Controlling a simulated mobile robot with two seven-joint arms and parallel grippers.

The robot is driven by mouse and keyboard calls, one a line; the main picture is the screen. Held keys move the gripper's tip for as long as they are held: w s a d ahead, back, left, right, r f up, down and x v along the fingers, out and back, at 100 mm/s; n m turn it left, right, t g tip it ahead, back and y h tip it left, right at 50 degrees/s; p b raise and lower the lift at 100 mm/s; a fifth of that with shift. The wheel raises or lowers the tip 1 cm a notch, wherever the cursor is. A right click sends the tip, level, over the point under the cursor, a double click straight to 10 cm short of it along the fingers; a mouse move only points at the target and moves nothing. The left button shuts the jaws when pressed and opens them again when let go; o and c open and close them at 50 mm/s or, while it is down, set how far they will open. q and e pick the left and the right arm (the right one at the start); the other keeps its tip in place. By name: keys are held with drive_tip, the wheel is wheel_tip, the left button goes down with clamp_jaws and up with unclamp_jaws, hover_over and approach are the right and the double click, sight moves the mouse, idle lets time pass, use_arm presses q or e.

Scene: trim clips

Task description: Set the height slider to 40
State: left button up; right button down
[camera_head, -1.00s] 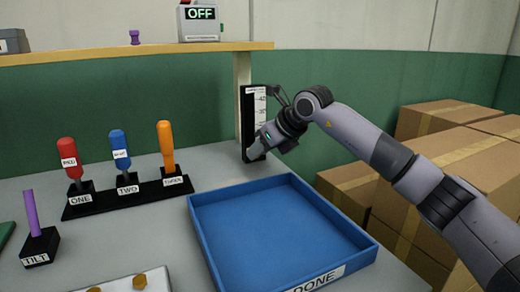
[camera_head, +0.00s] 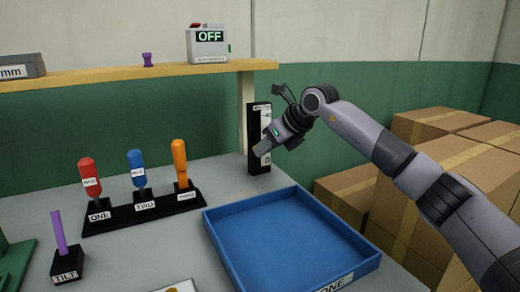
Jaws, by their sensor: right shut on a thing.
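The height slider (camera_head: 258,117) is an upright black housing with a white number scale, standing at the back of the table against a wooden post. My right gripper (camera_head: 264,148) is at the middle of the slider, shut on what seems to be its knob, and covers much of the scale. The knob itself is hidden behind the gripper. A few scale marks show above the gripper, but they are too small to read. My left gripper is not in view.
A blue tray (camera_head: 214,238) lies in front of the slider. A rack (camera_head: 107,221) holds red, blue and orange handled tools at left, beside a purple TILT lever (camera_head: 60,232). A shelf (camera_head: 120,76) carries a box reading OFF (camera_head: 208,46). Cardboard boxes (camera_head: 432,177) stand at right.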

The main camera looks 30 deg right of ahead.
wheel_tip(320, 180, up, 9)
drive_tip(key=p, duration=0.6)
drive_tip(key=c, duration=1)
unclamp_jaws()
drive_tip(key=shift+a, duration=0.1)
drive_tip(key=shift+f, duration=0.1)
drive_tip(key=v, duration=0.7)
drive_tip(key=shift+b, duration=0.35)
